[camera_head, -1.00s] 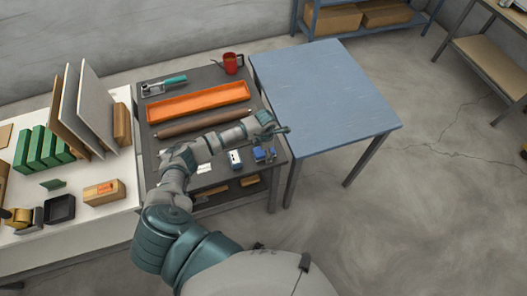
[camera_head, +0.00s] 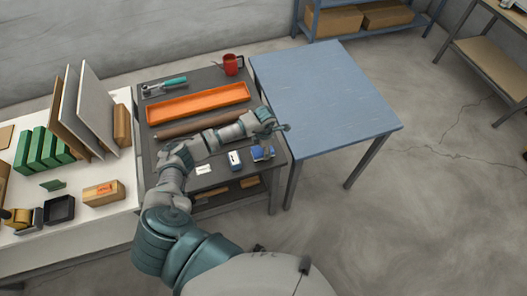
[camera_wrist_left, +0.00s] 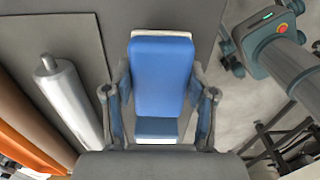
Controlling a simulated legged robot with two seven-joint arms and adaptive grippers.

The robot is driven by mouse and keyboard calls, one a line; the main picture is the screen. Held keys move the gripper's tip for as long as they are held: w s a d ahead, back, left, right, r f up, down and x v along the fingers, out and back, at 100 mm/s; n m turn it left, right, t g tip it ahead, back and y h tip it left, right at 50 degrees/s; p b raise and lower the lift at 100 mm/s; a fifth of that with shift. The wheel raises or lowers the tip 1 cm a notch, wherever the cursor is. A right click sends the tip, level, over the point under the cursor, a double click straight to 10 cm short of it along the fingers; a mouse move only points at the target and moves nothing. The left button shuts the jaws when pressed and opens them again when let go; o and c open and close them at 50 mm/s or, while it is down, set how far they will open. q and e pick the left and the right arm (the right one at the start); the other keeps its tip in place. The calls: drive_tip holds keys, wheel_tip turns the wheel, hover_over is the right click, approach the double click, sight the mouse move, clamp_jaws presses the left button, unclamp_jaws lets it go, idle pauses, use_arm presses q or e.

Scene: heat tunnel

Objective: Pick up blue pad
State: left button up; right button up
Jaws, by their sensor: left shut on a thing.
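The blue pad (camera_wrist_left: 162,75) is a blue block with a pale edge, between the fingers of my left gripper (camera_wrist_left: 160,92) in the left wrist view. The fingers are shut on its two sides. In the head view, the pad (camera_head: 266,154) shows as a small blue patch at the right front edge of the dark grey cart (camera_head: 222,178). My left gripper (camera_head: 263,149) points down there, under the wrist. The fingers are small in that view, and I cannot tell whether the pad is clear of the surface. My right gripper is not in view.
A white and blue box (camera_head: 235,160) and a white card (camera_head: 203,170) lie left of the pad. An orange tray (camera_head: 199,102), a brown roll (camera_head: 185,128) and a red mug (camera_head: 231,64) are farther back. A blue table (camera_head: 325,95) with a bare top stands right of the cart.

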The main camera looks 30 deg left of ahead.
use_arm(q)
drive_tip(key=s, duration=0.1)
drive_tip(key=s+r, duration=0.1)
drive_tip(key=s, duration=0.2)
drive_tip(key=shift+s+d+r, duration=0.1)
drive_tip(key=shift+d+r, duration=0.2)
drive_tip(key=shift+d, duration=0.1)
drive_tip(key=s+d+r+b, duration=0.1)
drive_tip(key=s+d+b, duration=0.1)
drive_tip(key=s, duration=0.9)
drive_tip(key=shift+s+d+r, duration=0.15)
drive_tip(key=shift+s+d, duration=0.05)
drive_tip(key=shift+d, duration=0.1)
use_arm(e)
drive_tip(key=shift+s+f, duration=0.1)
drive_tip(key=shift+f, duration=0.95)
